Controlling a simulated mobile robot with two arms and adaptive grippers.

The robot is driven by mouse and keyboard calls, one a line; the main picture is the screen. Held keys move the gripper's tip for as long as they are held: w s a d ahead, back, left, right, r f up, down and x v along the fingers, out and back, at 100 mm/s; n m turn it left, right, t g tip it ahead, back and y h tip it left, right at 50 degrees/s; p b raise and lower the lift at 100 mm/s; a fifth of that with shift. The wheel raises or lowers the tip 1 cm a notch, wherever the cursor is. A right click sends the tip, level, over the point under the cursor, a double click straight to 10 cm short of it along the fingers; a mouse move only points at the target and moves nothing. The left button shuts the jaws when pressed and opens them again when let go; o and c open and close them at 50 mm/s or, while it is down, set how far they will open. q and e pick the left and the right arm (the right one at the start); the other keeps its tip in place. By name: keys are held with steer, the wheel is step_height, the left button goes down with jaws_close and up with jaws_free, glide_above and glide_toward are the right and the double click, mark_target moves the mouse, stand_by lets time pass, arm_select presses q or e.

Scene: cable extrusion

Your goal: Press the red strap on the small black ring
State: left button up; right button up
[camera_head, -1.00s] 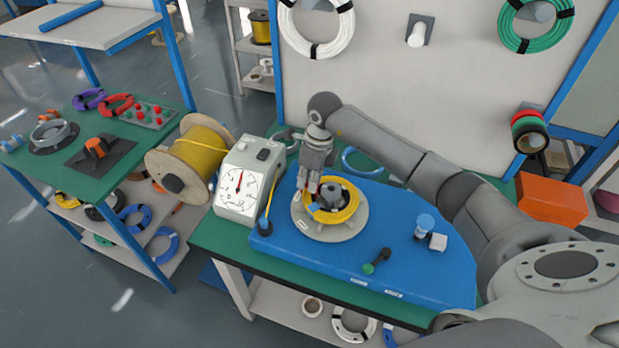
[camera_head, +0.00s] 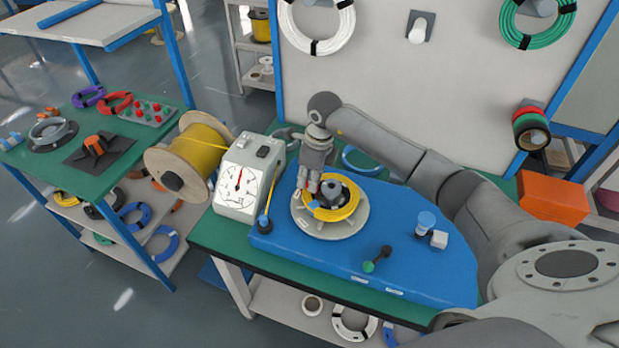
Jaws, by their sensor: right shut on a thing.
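My right gripper (camera_head: 312,184) points down at the back left edge of a yellow cable coil (camera_head: 340,213). The coil lies around a dark hub on a round grey turntable (camera_head: 360,217). A small red piece (camera_head: 311,187) shows at the fingertips, touching or very near the coil. It looks like the red strap, held between the closed fingers, but it is too small to tell its shape. I cannot clearly make out a small black ring; the fingers hide part of the coil there. My left gripper is out of view.
The turntable sits on a blue board (camera_head: 320,255). A gauge box (camera_head: 242,180) and a yellow cable spool (camera_head: 190,160) stand to the left.

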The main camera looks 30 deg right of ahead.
steer(key=shift+s+f, duration=0.15)
steer(key=shift+f, duration=0.2)
stand_by(1.0)
steer(key=o, duration=0.9)
steer(key=shift+r, duration=0.55)
steer(key=shift+r+p, duration=2.15)
steer(key=shift+r, duration=1.45)
steer(key=shift+w, duration=0.2)
